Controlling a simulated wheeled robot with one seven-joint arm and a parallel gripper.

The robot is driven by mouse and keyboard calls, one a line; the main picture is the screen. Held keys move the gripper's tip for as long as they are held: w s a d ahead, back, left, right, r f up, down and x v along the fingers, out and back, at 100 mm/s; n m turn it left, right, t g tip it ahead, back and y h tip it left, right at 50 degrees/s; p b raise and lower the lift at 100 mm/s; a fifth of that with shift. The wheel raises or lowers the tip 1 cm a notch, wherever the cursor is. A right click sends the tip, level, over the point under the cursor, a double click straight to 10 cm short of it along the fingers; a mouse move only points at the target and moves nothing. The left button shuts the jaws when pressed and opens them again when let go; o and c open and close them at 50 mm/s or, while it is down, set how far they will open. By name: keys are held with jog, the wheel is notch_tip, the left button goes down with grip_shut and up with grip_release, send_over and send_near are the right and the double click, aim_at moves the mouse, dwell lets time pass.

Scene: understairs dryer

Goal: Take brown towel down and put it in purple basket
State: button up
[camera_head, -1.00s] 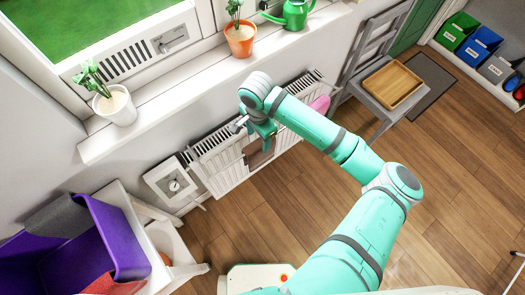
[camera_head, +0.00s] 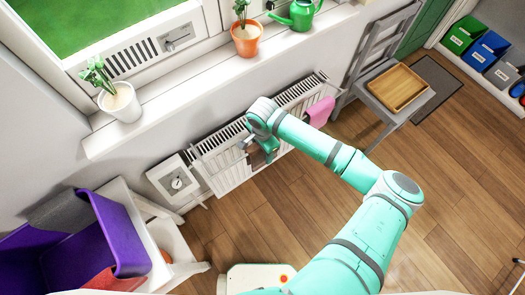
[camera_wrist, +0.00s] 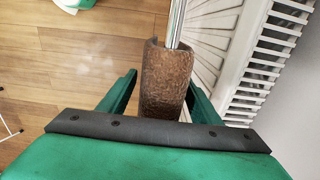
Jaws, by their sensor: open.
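The brown towel (camera_wrist: 166,82) hangs folded over a metal rail in front of the radiator, seen in the wrist view. My gripper (camera_wrist: 160,88) is open, with one finger on each side of the towel and a gap showing near the fingers. In the head view my gripper (camera_head: 262,150) is at the radiator's front, and the towel there is mostly hidden behind it. The purple basket (camera_head: 122,235) stands at the lower left on a white stand, with grey cloth over its back edge and a red cloth by its front.
The white radiator (camera_head: 225,170) stands below the windowsill (camera_head: 180,100), which holds potted plants and a green watering can. A pink towel (camera_head: 320,111) hangs farther right. A grey chair (camera_head: 385,100) with a wooden tray stands at the right. The wooden floor in front is open.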

jog(key=c, duration=1.2)
jog(key=shift+c, duration=0.2)
jog(key=shift+r, duration=0.1)
notch_tip(320, 180, up, 18)
jog(key=shift+r, duration=0.4)
